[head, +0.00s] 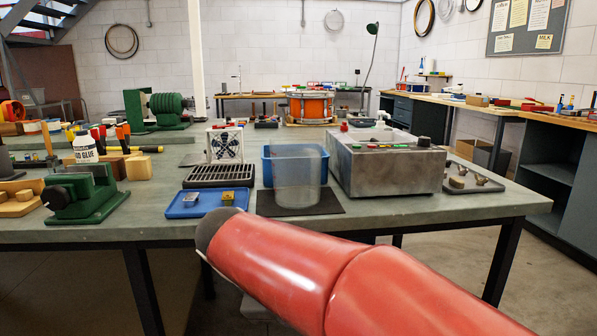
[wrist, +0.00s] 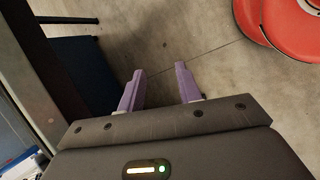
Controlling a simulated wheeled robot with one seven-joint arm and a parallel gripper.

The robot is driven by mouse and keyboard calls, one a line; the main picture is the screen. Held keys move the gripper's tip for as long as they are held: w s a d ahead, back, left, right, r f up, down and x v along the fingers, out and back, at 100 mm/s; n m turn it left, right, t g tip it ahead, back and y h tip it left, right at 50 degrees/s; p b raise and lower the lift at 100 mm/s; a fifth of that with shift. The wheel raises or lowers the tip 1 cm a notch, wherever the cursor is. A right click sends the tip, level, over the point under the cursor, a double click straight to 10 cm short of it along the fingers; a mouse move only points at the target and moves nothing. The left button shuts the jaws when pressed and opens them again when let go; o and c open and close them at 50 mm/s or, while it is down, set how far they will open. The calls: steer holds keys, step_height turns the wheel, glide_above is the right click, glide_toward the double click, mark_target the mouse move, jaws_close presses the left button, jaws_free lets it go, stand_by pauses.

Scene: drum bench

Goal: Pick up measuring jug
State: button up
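The measuring jug (head: 297,172) is a clear, see-through vessel. It stands upright on a dark mat (head: 270,206) near the front edge of the bench, in the head view. My gripper (wrist: 158,86) has two purple fingers set apart with nothing between them, over bare floor in the wrist view. The jug does not show in the wrist view. In the head view my red arm reaches across the lower right, below the bench's front edge, and the gripper itself is not seen there.
A blue bin (head: 268,165) stands behind the jug. A grey metal control box (head: 388,165) is close on its right. A blue tray (head: 190,207) with small blocks and a black grille (head: 219,176) are on its left. A green vice (head: 85,195) sits further left.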

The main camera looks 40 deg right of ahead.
steer(key=w+d+r+n+g+h, duration=0.3)
steer(key=w+d+r+n+h, duration=0.15)
steer(key=w+d+r, duration=0.2)
steer(key=n+g+h, duration=0.1)
steer(key=g+h, duration=0.3)
steer(key=h, duration=0.3)
glide_toward(315, 200)
step_height(315, 200, up, 4)
steer(key=s+d, duration=0.1)
steer(key=d, duration=0.2)
steer(key=shift+y, duration=0.25)
steer(key=x, duration=0.7)
steer(key=shift+w+d+p, duration=0.1)
steer(key=shift+p, duration=0.2)
jaws_close()
